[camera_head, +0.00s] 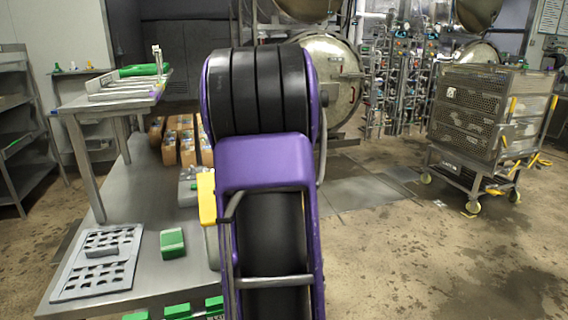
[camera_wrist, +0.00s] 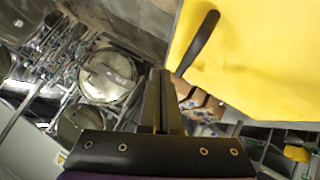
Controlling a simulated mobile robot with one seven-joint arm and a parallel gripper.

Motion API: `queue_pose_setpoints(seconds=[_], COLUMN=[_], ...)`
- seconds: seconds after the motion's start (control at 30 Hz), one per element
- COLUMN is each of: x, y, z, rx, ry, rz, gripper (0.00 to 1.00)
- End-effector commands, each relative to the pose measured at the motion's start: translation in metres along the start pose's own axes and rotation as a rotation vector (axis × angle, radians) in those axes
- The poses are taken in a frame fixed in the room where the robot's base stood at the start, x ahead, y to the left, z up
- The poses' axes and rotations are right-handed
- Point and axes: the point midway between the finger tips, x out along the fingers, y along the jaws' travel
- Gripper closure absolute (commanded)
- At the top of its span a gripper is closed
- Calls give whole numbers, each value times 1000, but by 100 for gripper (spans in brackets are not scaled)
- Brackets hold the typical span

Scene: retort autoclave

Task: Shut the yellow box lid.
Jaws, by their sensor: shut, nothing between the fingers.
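The yellow box lid (camera_wrist: 255,60) fills the upper right of the wrist view as a broad flat yellow panel. A black handle (camera_wrist: 198,43) runs along its left part. In the head view only a narrow yellow strip of the lid (camera_head: 207,199) shows at the left edge of my arm, above a pale grey body. The rest of the box is hidden behind my arm, so I cannot tell the lid's angle. My gripper (camera_wrist: 160,77) is shut and empty, with its fingertips just left of and below the handle. I cannot tell whether they touch it. My arm hides the gripper in the head view.
A wheeled mesh cart (camera_head: 487,120) stands at right. The floor between is open.

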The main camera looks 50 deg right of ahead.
Motion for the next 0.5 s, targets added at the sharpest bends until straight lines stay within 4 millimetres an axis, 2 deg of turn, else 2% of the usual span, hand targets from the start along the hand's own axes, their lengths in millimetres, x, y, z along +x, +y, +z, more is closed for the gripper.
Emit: queue_pose_setpoints(seconds=[0.03, 0.1, 0.3, 0.5], x=[-11, -20, -62, -91], y=[6, 10, 29, 42], z=[-13, -20, -10, -6], rx=[0, 1, 2, 1], ry=[3, 3, 3, 2], rz=[1, 1, 2, 1], gripper=[100, 100, 100, 100])
